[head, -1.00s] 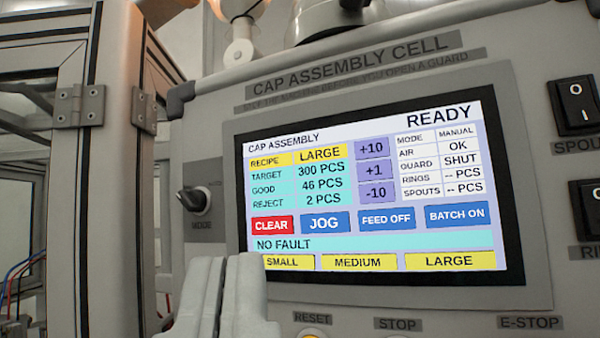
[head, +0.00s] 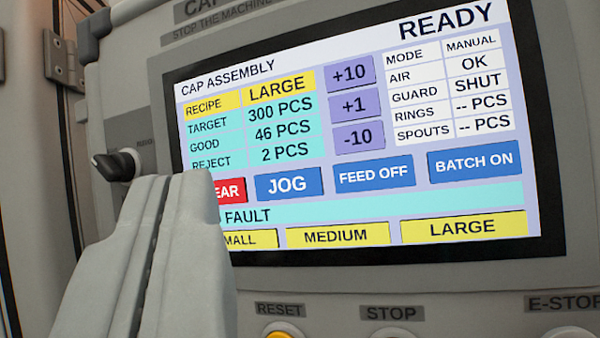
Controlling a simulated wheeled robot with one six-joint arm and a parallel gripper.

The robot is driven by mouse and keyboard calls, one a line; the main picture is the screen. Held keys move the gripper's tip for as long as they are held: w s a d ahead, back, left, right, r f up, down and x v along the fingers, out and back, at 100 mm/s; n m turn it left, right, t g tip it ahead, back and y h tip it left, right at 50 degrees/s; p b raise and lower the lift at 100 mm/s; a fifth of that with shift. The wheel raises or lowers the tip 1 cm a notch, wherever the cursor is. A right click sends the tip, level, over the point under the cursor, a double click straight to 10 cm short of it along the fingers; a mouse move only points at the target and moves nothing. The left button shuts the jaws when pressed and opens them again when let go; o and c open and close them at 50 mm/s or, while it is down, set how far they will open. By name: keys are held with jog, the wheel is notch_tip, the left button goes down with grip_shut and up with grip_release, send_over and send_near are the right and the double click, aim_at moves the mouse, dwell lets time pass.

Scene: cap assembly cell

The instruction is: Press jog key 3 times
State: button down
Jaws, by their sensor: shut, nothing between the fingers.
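The blue JOG key (head: 288,184) is on the lit touch screen (head: 350,140), in the row between the red CLEAR key (head: 232,190) and the blue FEED OFF key (head: 374,174). The screen reads READY, MODE MANUAL, recipe LARGE, GUARD SHUT and a fault line partly covered by my gripper. My gripper (head: 188,180) is shut and empty, with its fingertips in front of the lower left of the screen, left of and beside the JOG key in the picture. It hides part of CLEAR and of the SMALL key. I cannot tell the gap between fingertips and screen.
A black mode knob (head: 112,166) sticks out left of the screen. Below the screen are a yellow RESET button (head: 284,334) and the STOP (head: 392,313) and E-STOP labels. A hinged guard frame (head: 30,140) stands at the far left.

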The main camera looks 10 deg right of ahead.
jog(key=shift+w+d, duration=0.4)
jog(key=shift+w, duration=0.4)
jog(key=shift+w+d, duration=0.45)
jog(key=shift+w, duration=0.4)
jog(key=shift+w+d, duration=0.4)
jog(key=shift+w, duration=0.4)
jog(key=shift+w+d, duration=0.1)
jog(key=shift+w, duration=0.05)
jog(key=shift+w+d, duration=0.1)
jog(key=shift+w, duration=0.2)
jog(key=shift+w+d, duration=0.15)
jog(key=shift+w, duration=0.05)
dwell(0.9)
jog(key=shift+s, duration=0.15)
jog(key=shift+s+a, duration=0.35)
jog(key=shift+s, duration=0.25)
dwell(0.3)
jog(key=shift+s+a, duration=0.35)
jog(key=shift+s, duration=0.35)
jog(key=shift+s+a, duration=0.4)
jog(key=shift+s, duration=0.25)
jog(key=shift+s+a, duration=0.35)
jog(key=shift+s, duration=0.35)
dwell(0.9)
